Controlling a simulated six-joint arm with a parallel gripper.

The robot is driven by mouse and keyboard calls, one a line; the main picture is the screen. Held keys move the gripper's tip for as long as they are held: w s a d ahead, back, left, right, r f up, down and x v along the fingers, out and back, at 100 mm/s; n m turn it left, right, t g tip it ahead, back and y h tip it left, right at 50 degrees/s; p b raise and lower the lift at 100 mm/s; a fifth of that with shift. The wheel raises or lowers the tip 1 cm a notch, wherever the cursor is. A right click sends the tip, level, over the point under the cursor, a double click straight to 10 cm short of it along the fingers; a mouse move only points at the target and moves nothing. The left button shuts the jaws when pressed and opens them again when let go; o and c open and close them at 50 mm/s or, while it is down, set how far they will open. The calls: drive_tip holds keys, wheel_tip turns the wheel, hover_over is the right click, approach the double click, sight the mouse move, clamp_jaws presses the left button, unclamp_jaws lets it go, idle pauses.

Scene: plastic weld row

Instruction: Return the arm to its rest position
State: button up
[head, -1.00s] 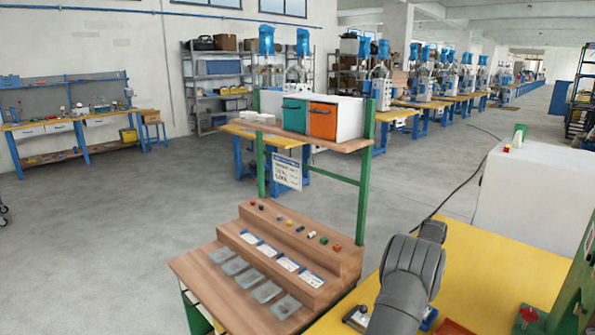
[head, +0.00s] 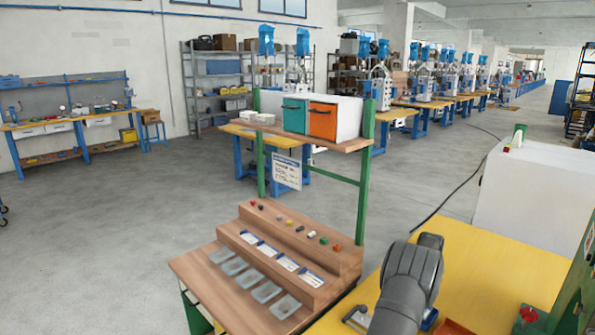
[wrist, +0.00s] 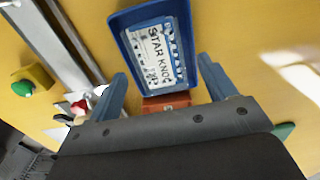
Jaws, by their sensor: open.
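My gripper (wrist: 163,92) shows in the wrist view with its two blue-grey fingers spread wide apart and nothing between them. It is above the yellow table, and a blue tray (wrist: 118,42) with a white label reading "STAR KNO..." lies beyond the fingertips. In the head view my grey arm reaches over the yellow tabletop (head: 480,255) at the lower right. The gripper itself is hidden there behind the arm.
A green button on a yellow box (wrist: 27,87) stands at the left of the wrist view. A stepped wooden rack (head: 330,262) with small parts and a white cabinet (head: 535,195) flank the table.

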wheel_tip(320, 180, up, 2)
drive_tip(key=shift+r, duration=0.15)
drive_tip(key=s+d+r, duration=0.5)
drive_tip(key=s+r, duration=0.2)
drive_tip(key=s, duration=0.3)
drive_tip(key=s+a+r, duration=0.2)
drive_tip(key=s+a, duration=0.5)
drive_tip(key=s, duration=0.3)
drive_tip(key=shift+w+d+f, duration=0.1)
drive_tip(key=shift+d+f, duration=0.1)
drive_tip(key=shift+f, duration=0.95)
drive_tip(key=shift+d+f, duration=0.15)
drive_tip(key=shift+f, duration=0.95)
